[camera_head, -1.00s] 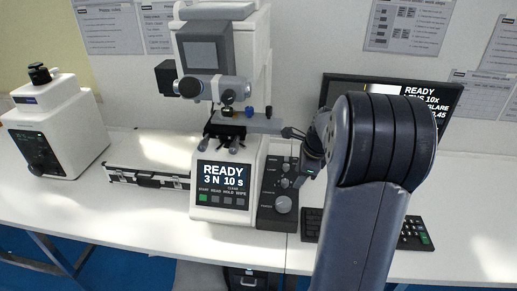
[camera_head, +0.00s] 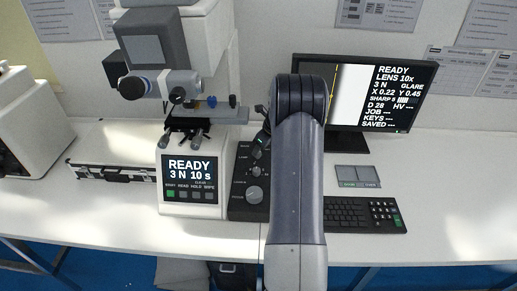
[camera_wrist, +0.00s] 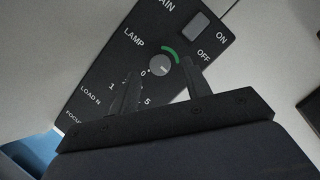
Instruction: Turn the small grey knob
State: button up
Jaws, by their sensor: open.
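The small grey knob (camera_wrist: 160,66) is round with a white pointer line and sits beside the LAMP label, under a green arc. It also shows on the tester's control panel in the camera_head view (camera_head: 257,154). My gripper (camera_wrist: 160,69) is open, with one dark finger to each side of the knob in the wrist view. Whether the fingers touch it cannot be told. In the camera_head view my arm hides most of the gripper, beside the panel's upper right edge.
The dark panel (camera_head: 243,207) also holds a mid knob (camera_head: 256,171) and a larger knob (camera_head: 254,194). The MAIN switch (camera_wrist: 195,26) is close to the right finger. The hardness tester (camera_head: 187,205) stands left; a monitor (camera_head: 405,100) and keyboard (camera_head: 350,213) stand right.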

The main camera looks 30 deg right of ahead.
jog(key=shift+x, duration=1.35)
jog(key=c, duration=1)
